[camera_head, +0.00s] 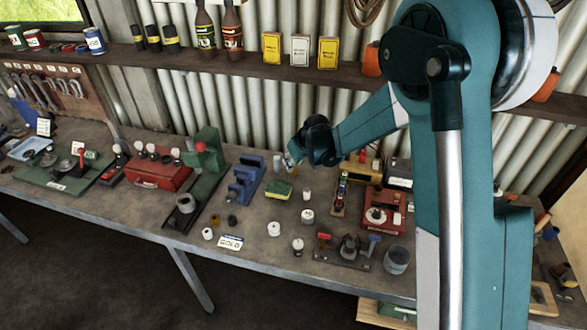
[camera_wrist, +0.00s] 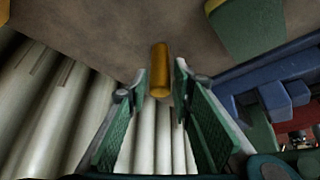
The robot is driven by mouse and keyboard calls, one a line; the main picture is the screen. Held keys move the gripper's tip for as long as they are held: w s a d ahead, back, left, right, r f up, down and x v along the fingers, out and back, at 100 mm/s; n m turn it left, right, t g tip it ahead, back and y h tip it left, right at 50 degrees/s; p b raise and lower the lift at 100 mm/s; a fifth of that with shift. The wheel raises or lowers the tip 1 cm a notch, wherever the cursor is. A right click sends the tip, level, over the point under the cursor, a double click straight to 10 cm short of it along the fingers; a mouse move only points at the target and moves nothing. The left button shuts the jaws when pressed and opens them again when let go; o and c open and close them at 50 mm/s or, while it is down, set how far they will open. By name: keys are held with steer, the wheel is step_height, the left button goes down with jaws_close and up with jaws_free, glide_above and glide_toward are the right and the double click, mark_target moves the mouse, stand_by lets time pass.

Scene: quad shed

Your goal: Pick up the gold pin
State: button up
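The gold pin (camera_wrist: 159,72) is a short, golden cylinder in the upper middle of the wrist view, in front of the brown bench top. My gripper (camera_wrist: 160,84) is open, with its two green padded fingers on either side of the pin. A small gap shows between the pin and each fingertip. In the head view, my gripper (camera_head: 293,166) is low over the back of the bench, behind the green and yellow sponge (camera_head: 279,190). I cannot clearly make out the pin there.
A blue fixture (camera_head: 245,180) stands left of my gripper; it also shows at right in the wrist view (camera_wrist: 268,85). The corrugated wall (camera_wrist: 50,100) is close behind. Small pots, a card reading GOLD (camera_head: 230,242) and a red box (camera_head: 385,212) occupy the bench.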

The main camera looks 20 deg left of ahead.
stand_by(0.5)
jaws_close()
steer(key=shift+r, duration=0.2)
steer(key=shift+r, duration=4.85)
